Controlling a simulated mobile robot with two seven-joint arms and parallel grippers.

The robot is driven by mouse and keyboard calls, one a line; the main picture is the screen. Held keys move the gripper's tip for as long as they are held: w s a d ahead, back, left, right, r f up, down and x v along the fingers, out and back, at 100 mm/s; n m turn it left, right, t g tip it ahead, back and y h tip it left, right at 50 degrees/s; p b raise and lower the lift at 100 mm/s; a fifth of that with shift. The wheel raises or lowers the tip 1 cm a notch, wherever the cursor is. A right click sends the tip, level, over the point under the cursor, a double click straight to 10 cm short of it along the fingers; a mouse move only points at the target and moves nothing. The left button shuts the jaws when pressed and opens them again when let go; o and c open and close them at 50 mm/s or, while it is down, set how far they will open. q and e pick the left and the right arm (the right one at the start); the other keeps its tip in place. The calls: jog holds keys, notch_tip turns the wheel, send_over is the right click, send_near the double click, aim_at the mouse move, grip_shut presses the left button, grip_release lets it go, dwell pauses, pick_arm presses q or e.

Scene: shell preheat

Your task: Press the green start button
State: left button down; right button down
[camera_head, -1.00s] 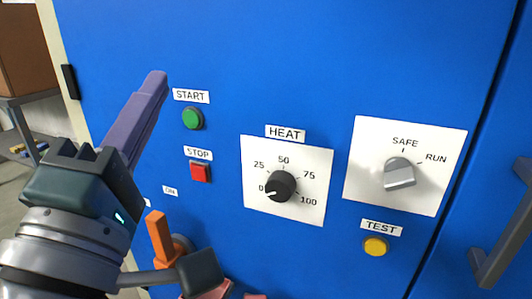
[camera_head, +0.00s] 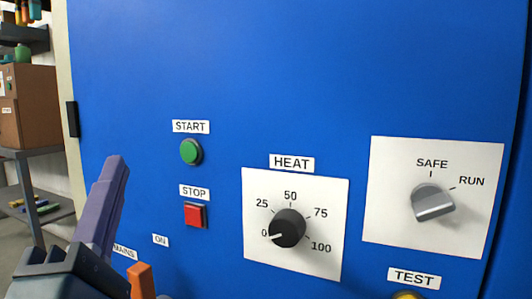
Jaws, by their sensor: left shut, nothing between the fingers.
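The green start button (camera_head: 191,151) is a round button on the blue panel, under the START label (camera_head: 191,127). My left gripper (camera_head: 118,165) is at the lower left of the head view, fingers shut together and pointing up, with nothing held. Its tips appear left of the green button and slightly lower, with a clear gap of blue panel between in the picture. How far the tips are from the panel surface cannot be told. The green button is fully visible. My right gripper is not in view.
A red stop button (camera_head: 195,215) is below the green one. The HEAT knob (camera_head: 287,229) points near 0. A SAFE/RUN switch (camera_head: 432,203) is at right, with a yellow button (camera_head: 407,295) cut off below. An orange handle (camera_head: 141,281) stands beside my gripper.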

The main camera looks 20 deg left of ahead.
pick_arm(q)
jog(key=b, duration=0.2)
send_near(183, 143)
notch_tip(183, 143, up, 3)
jog(key=w+a, duration=0.2)
jog(key=a, duration=0.1)
jog(key=shift+w+d+r+b, duration=0.1)
jog(key=shift+w+r+b, duration=0.05)
jog(key=shift+w+b, duration=0.3)
jog(key=shift+w, duration=0.15)
dwell(1.2)
jog(key=shift+w, duration=0.3)
jog(key=shift+w+d+b, duration=0.1)
jog(key=shift+w+b, duration=0.25)
jog(key=shift+w, duration=0.1)
dwell(0.6)
jog(key=shift+s, duration=0.1)
jog(key=shift+s+p, duration=0.45)
jog(key=shift+s, duration=0.3)
